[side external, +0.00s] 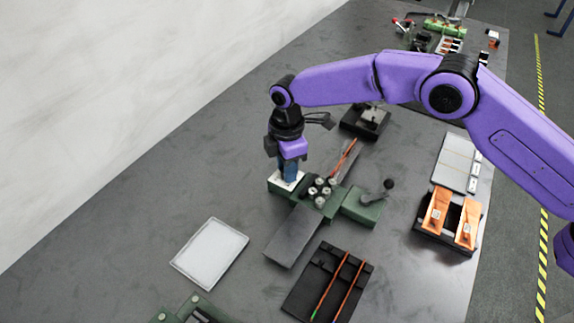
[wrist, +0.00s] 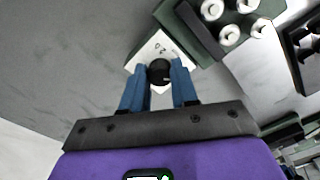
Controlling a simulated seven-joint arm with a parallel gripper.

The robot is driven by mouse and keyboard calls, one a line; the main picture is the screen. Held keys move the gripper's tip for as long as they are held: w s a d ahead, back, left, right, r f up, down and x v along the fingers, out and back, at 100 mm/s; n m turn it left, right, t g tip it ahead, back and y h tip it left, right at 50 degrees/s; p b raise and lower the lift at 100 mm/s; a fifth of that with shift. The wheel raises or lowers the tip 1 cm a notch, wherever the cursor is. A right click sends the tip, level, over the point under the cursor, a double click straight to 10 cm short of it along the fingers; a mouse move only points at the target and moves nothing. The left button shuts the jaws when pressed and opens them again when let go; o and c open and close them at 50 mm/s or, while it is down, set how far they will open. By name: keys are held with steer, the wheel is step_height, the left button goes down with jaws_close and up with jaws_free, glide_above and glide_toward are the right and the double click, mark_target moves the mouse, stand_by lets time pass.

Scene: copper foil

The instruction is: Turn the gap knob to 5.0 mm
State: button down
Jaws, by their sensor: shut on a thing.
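The gap knob (wrist: 159,72) is a small round black knob on a white dial plate (wrist: 143,54) with faint markings. In the wrist view my gripper (wrist: 159,74) has its two blue fingers on either side of the knob, shut on it. In the side view my gripper (side external: 289,172) points down over the white plate at the left end of a green roller machine (side external: 345,204). The knob is hidden there behind the fingers. The knob's setting is too small to read.
Several metal rollers (side external: 321,191) stand right beside my gripper. A crank handle (side external: 388,184) rises at the machine's right end. A black tray (side external: 296,293) with thin rods lies in front, and a white tray (side external: 209,253) lies front left. Bare table lies left of the machine.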

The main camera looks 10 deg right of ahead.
steer(key=shift+n, duration=0.6)
steer(key=c, duration=0.9)
jaws_free()
steer(key=shift+o, duration=0.2)
steer(key=shift+r, duration=0.1)
step_height(320, 180, up, 17)
steer(key=shift+r, duration=0.15)
